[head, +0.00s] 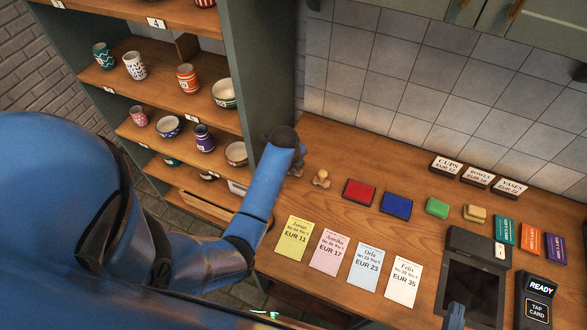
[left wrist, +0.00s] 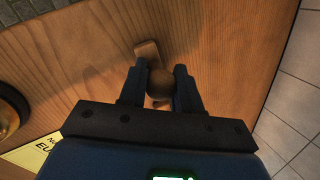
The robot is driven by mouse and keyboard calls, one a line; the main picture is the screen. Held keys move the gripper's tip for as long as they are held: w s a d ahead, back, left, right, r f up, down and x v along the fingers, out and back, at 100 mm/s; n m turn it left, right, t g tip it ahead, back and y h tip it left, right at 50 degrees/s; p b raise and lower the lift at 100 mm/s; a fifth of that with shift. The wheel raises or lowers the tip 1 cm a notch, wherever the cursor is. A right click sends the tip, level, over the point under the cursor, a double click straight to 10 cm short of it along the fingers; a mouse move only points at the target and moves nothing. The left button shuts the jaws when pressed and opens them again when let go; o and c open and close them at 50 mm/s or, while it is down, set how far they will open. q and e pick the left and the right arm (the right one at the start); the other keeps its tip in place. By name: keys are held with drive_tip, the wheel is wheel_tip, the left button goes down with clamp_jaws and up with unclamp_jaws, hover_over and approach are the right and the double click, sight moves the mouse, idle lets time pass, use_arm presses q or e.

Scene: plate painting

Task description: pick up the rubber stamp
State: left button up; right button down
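The rubber stamp (head: 321,179), small and wooden with a round knob, stands on the wooden counter left of the red pad. It also shows in the left wrist view, where its knob (left wrist: 160,84) appears between the two fingers of my left gripper (left wrist: 160,78). The fingers are apart, and I cannot tell whether they touch the knob. In the head view my left gripper (head: 298,163) is mostly hidden by its own wrist, just left of the stamp. My right gripper (head: 455,315) shows only in part at the bottom edge, over the dark terminal.
Red (head: 360,192) and blue (head: 396,205) pads and a green block (head: 437,207) lie right of the stamp. Price cards (head: 330,251) lie in front. A shelf of cups and bowls (head: 170,85) stands left; the tiled wall is behind. Clear counter lies behind the pads.

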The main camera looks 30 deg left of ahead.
use_arm(q)
drive_tip(key=c, duration=0.3)
drive_tip(key=shift+r, duration=0.1)
drive_tip(key=shift+w+r, duration=0.1)
drive_tip(key=shift+r, duration=0.35)
drive_tip(key=shift+r+p, duration=0.3)
drive_tip(key=shift+r, duration=9.15)
